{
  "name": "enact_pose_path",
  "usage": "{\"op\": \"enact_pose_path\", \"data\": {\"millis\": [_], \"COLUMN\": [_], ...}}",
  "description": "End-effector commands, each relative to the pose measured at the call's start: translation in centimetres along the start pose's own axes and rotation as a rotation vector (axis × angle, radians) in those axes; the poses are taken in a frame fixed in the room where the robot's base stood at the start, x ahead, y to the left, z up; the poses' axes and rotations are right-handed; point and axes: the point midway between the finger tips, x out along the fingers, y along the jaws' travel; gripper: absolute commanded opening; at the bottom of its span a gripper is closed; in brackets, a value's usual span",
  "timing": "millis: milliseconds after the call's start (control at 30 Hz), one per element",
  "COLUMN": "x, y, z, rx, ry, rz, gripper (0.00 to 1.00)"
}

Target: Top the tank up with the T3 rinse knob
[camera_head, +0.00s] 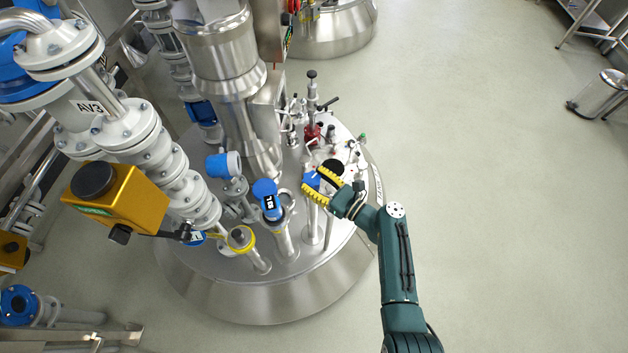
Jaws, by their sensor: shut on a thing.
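My gripper (319,181), with yellow-and-black fingers, is over the right part of the steel tank lid (225,262). It is shut on a blue knob (311,180) that shows between the fingers. The fingers hide much of this knob, and no T3 label can be read on it. A thin upright pipe stands under the gripper. The tank (250,303) is a wide steel vessel with a sloping rim, and its liquid level cannot be seen.
A blue-capped fitting with a dark label (268,194) stands just left of my gripper. A yellow-ringed port (241,239) and a yellow valve actuator (118,197) are farther left. Small valves with red parts (312,131) stand behind.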

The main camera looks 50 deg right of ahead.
Motion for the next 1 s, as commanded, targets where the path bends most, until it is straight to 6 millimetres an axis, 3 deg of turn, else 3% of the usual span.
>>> {"op": "enact_pose_path", "data": {"millis": [267,300,400,767,867,1000], "x": [0.0,0.0,0.0,-0.4,-1.9,-5.3], "y": [0.0,0.0,0.0,0.0,0.0,0.0], "z": [0.0,0.0,0.0,0.0,-0.1,-0.1], "rx": [-0.001,-0.001,-0.001,0.000,0.001,0.001], "ry": [0.001,0.001,0.001,0.000,0.000,0.001], "rz": [-0.001,-0.001,-0.001,-0.002,-0.005,-0.007], "gripper": [0.18,0.62,0.81,0.83,0.83,0.83]}}
